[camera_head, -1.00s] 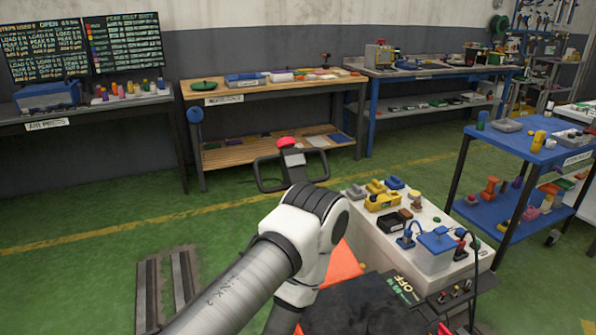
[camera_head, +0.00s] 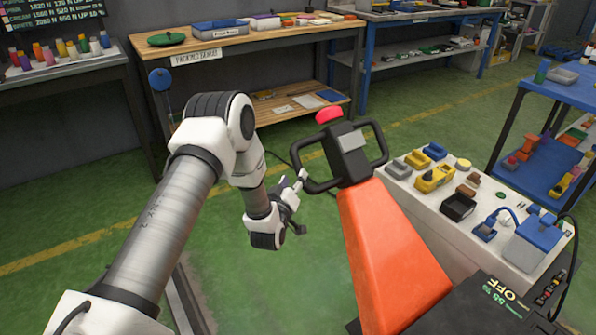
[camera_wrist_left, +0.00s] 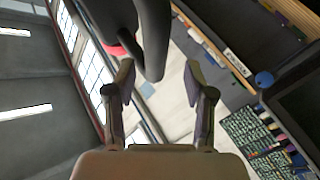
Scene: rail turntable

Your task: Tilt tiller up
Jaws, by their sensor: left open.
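The tiller (camera_head: 395,255) is an orange arm topped by a black looped handle (camera_head: 345,155) with a red button (camera_head: 329,115). It leans up from the lower middle of the head view. My left gripper (camera_head: 299,192) is open, just left of the handle's left loop. In the left wrist view, the black loop (camera_wrist_left: 154,40) shows between and beyond the two spread fingers (camera_wrist_left: 160,78), with part of the red button (camera_wrist_left: 113,50) behind. I cannot tell whether the fingers touch the loop. My right gripper is not in view.
A white bench (camera_head: 440,224) with yellow, blue and black parts stands right of the tiller. A wooden workbench (camera_head: 255,36) stands behind, and a blue cart (camera_head: 560,88) at far right. Green floor (camera_head: 60,205) is clear around my left arm.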

